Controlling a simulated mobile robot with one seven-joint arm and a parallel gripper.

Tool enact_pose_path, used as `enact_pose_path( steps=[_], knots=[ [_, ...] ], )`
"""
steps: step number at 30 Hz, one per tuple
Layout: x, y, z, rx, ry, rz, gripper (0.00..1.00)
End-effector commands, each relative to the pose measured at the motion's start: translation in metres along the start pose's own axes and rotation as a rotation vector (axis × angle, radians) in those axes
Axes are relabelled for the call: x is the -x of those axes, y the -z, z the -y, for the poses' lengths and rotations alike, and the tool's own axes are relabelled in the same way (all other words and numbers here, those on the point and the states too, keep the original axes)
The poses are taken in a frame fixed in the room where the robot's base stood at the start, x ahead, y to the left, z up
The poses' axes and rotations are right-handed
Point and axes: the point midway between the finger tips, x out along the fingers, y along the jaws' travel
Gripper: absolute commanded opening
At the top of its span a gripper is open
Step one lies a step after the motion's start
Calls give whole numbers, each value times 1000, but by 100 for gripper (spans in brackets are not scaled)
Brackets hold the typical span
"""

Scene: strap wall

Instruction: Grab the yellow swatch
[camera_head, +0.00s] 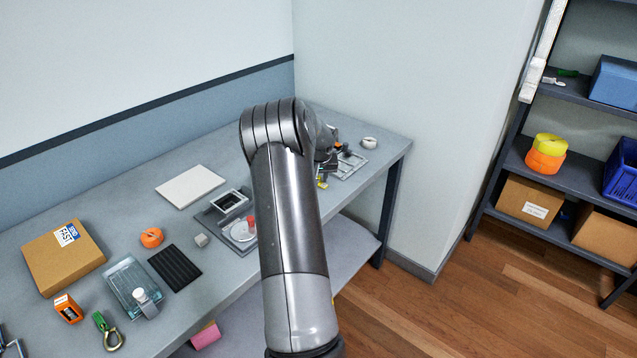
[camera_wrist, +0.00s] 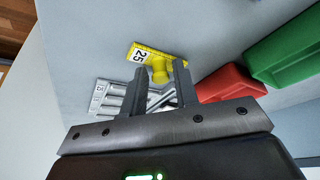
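The yellow swatch (camera_wrist: 150,54) is a flat yellow strip marked 25 with a rounded yellow knob on it. In the wrist view it lies on the grey surface just beyond my fingertips. My gripper (camera_wrist: 160,72) is open, with the knob showing in the gap between its two fingers; I cannot tell whether they are level with it. In the head view a small yellow patch (camera_head: 322,184) shows beside my gripper (camera_head: 326,168) near the table's right end; my arm hides much there.
A silver-grey piece marked 15 (camera_wrist: 110,95) lies beside and partly behind my fingers. A grey tray (camera_head: 347,164) lies near the table's right end.

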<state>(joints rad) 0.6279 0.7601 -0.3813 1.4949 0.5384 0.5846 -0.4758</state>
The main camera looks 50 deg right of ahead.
Motion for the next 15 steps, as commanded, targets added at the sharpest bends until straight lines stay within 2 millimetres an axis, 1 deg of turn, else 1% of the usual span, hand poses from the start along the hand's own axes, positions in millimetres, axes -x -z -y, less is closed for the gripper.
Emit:
enact_pose_path(
  steps=[1,9,10,15],
  knots=[
    [0,0,0,0,0,0,23],
    [0,0,0,0,0,0,1],
    [0,0,0,0,0,0,0],
    [0,0,0,0,0,0,0]
  ],
)
